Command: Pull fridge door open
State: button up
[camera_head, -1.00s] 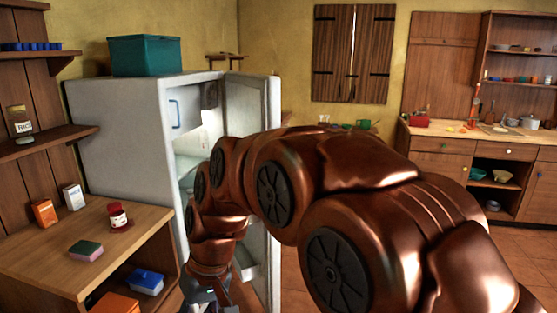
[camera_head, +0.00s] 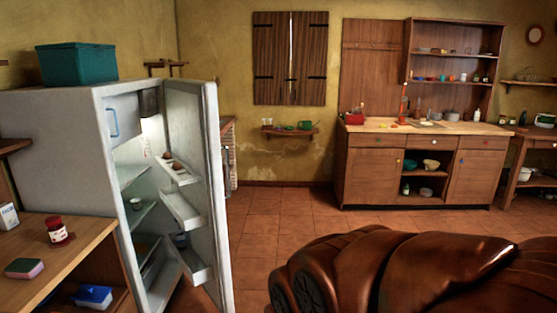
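The white fridge (camera_head: 50,140) stands at the left, with its front facing right. Its door (camera_head: 213,200) stands wide open, swung out toward the right, and its inner side with door shelves (camera_head: 182,210) shows. Inside are shelves and a small upper compartment (camera_head: 123,118) with a blue handle. The outer face of the door and any handle on it are hidden. My copper-coloured arm lies across the lower right, apart from the door in the picture. My gripper is out of view.
A wooden counter (camera_head: 50,245) with a red-lidded jar (camera_head: 58,231) and a sponge (camera_head: 24,268) is at the front left. A teal box (camera_head: 77,64) sits on the fridge. Tiled floor (camera_head: 275,222) is clear between the door and the far cabinet (camera_head: 370,172).

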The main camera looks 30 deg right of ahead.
aim_at(196, 200)
jog(key=z, duration=0.55)
jog(key=i, duration=0.85)
jog(key=u, duration=0.6)
